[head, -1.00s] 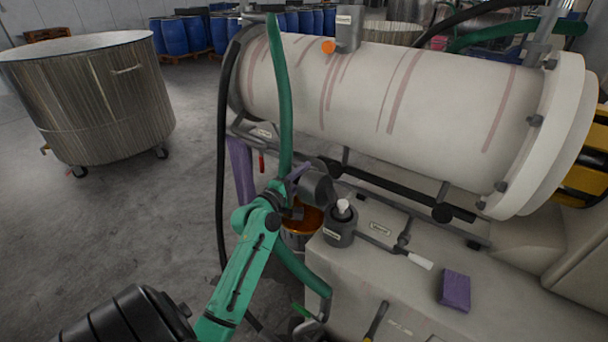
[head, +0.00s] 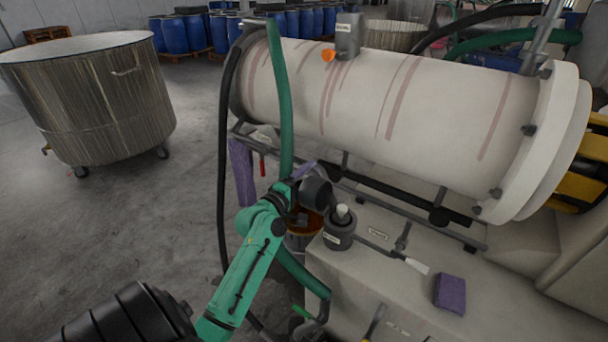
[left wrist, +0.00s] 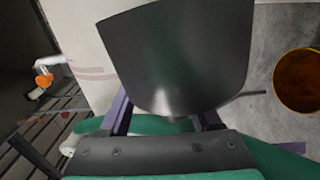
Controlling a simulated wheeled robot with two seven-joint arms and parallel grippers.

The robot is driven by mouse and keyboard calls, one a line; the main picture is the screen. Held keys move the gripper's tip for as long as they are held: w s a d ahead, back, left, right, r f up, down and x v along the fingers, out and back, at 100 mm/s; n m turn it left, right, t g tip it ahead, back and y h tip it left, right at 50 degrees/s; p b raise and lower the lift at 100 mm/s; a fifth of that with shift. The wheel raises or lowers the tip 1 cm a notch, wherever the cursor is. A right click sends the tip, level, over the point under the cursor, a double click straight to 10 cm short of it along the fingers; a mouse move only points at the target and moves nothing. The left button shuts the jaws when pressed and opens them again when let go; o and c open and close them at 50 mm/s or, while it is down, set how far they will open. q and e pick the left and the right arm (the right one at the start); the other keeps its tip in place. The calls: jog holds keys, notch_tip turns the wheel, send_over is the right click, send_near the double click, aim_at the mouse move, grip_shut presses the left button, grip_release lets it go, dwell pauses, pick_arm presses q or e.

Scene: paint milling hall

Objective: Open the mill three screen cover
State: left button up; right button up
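The mill (head: 400,100) is a large, pale horizontal cylinder with reddish streaks, flanged at its right end. My left gripper (head: 305,180), with purple fingers, is beside a dark grey rounded part (head: 317,194) below the mill's left half. I cannot tell whether this part is the screen cover. In the left wrist view the dark part (left wrist: 180,55) fills the middle, between and in front of the purple fingers of my left gripper (left wrist: 165,120). It hides the fingertips, so whether they grip it is unclear. My right gripper is not in view.
A bucket of orange-brown liquid (left wrist: 300,82) stands below the gripper. A dark labelled pot (head: 339,238) and a purple sponge (head: 450,293) are on the pale base (head: 375,280). A green hose (head: 279,100) hangs beside the arm. A steel tub (head: 90,105) stands left on open floor.

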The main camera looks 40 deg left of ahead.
pick_arm(q)
jog(key=s+b, duration=0.3)
jog(key=s, duration=1.1)
jog(key=shift+s+d+b, duration=0.25)
jog(key=shift+d+b, duration=0.1)
jog(key=shift+d, duration=0.05)
